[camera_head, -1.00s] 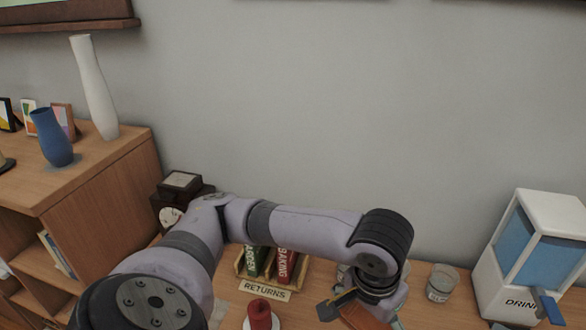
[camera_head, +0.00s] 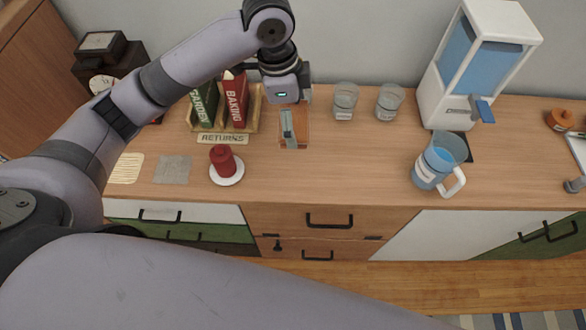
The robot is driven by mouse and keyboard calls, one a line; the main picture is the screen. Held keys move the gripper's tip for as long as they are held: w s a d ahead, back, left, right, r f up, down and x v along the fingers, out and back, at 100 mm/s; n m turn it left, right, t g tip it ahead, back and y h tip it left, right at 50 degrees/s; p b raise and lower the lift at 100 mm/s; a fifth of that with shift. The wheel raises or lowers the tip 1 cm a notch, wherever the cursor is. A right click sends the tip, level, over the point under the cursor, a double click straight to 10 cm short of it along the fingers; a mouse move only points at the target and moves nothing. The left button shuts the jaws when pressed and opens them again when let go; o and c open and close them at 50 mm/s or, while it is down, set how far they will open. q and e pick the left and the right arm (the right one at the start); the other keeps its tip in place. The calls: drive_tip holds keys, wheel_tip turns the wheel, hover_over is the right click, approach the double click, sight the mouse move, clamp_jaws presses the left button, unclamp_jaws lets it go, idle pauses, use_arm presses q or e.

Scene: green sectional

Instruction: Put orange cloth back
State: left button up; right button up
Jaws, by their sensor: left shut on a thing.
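The orange cloth (camera_head: 301,131) hangs flat below my left gripper (camera_head: 288,138), over the wooden counter just right of the returns rack. My left gripper is shut on the cloth, with a finger showing in front of it. Whether the cloth's lower edge touches the counter I cannot tell. My right gripper is not in view; a large link of my own arm crosses the bottom.
The returns rack (camera_head: 223,138) holds a green and a red book. A red candle (camera_head: 223,158) stands on a white dish. The counter's middle front (camera_head: 330,175) is clear.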

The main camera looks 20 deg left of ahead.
use_arm(q)
drive_tip(key=p, duration=0.1)
hover_over(294, 172)
drive_tip(key=f, duration=1.4)
drive_tip(key=shift+s+a, duration=0.2)
drive_tip(key=shift+s, duration=0.05)
wheel_tip(294, 172, down, 5)
drive_tip(key=shift+f, duration=0.2)
drive_tip(key=shift+w, duration=0.1)
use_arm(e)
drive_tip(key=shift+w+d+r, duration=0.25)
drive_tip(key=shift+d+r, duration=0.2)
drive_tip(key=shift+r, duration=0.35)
use_arm(q)
drive_tip(key=shift+f, duration=0.15)
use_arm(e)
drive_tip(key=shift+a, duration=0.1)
use_arm(q)
drive_tip(key=o, duration=0.6)
drive_tip(key=shift+o, duration=0.7)
